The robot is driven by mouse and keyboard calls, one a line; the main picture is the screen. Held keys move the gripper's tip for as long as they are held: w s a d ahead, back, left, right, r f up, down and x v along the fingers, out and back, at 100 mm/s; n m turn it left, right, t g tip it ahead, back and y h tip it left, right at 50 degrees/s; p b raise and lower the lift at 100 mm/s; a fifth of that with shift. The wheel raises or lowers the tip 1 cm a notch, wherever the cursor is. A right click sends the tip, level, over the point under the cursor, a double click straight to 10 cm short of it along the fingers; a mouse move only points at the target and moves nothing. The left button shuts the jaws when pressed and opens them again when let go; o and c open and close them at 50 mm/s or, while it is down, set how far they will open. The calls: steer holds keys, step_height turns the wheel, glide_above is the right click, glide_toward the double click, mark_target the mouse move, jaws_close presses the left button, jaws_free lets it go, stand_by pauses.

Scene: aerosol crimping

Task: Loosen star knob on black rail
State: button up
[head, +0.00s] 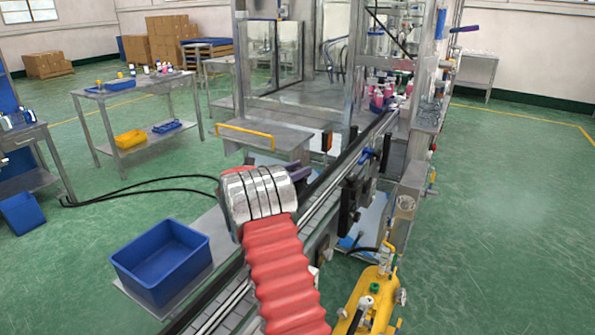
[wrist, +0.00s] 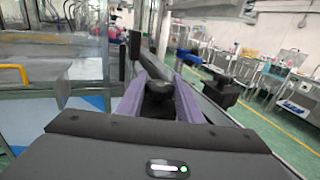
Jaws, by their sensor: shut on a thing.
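My gripper (wrist: 160,92) has two purple fingers. In the wrist view they are shut on a dark star knob (wrist: 158,87), one finger on each side of it. The knob's top shows between them; its stem is hidden. A black rail (head: 345,160) runs along the conveyor towards the machine. It shows dark behind the knob in the wrist view, partly blocked by the fingers.
A blue handle (head: 367,154) and black blocks (head: 349,193) stand right of the rail. A steel table with a yellow bar (head: 245,133) is to the left. A blue bin (head: 160,262) and a yellow pump unit (head: 372,300) flank the conveyor. Floor at far right is clear.

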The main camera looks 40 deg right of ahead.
steer(key=shift+n+t, duration=1.5)
steer(key=shift+t, duration=1.2)
steer(key=o, duration=1)
steer(key=shift+o, duration=0.2)
steer(key=v, duration=1.3)
steer(key=shift+s+a+r, duration=0.15)
steer(key=shift+a, duration=0.25)
